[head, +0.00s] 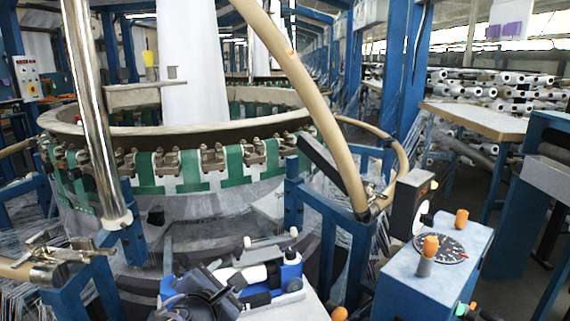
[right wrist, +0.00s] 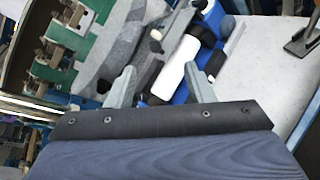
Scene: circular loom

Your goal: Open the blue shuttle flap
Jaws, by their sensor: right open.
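The blue shuttle (head: 289,270) lies on a pale surface in front of the loom ring in the head view. A white cylinder (head: 250,275) and dark rollers sit on it. In the right wrist view the blue shuttle (right wrist: 212,25) is beyond my fingers, with the white cylinder (right wrist: 168,75) between their lines. My right gripper (right wrist: 158,88) is open, with two grey fingers spread and nothing held. It also shows in the head view, dark, at the shuttle's left side. I cannot tell the flap from the shuttle's other parts, or whether the fingers touch it. My left gripper is not in view.
The round loom ring (head: 200,130) with green straps stands behind the shuttle. A blue control box (head: 430,275) with orange knobs and a dial is at right. Steel and tan pipes rise at left and centre.

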